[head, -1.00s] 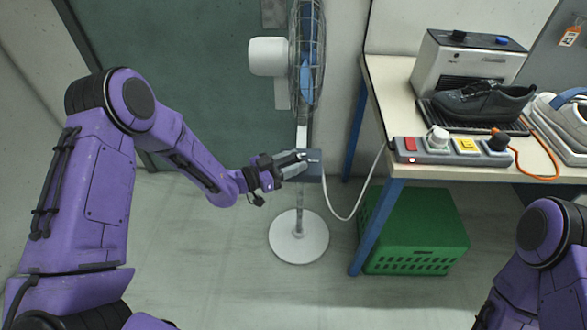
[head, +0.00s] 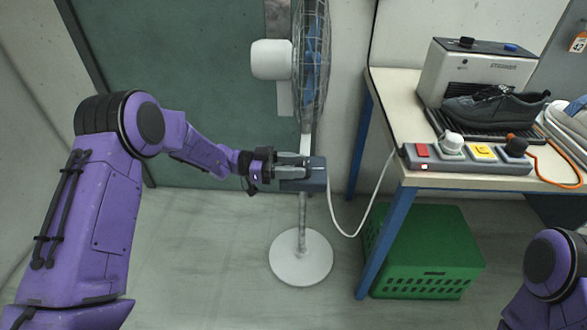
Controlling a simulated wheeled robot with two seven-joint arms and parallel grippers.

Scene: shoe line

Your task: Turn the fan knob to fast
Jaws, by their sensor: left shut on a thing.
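The standing fan (head: 310,70) is upright in the middle of the head view, with a white round base (head: 300,260) on the floor. A small blue-grey control box (head: 318,182) sits on its pole. My left gripper (head: 300,166) comes in from the left at the box and is shut on the fan knob. The fingers hide the knob, so its setting cannot be read. Only part of my right arm shows at the lower right; its gripper is out of view.
A green crate (head: 425,255) stands below. A white cable (head: 347,232) hangs between fan and table.

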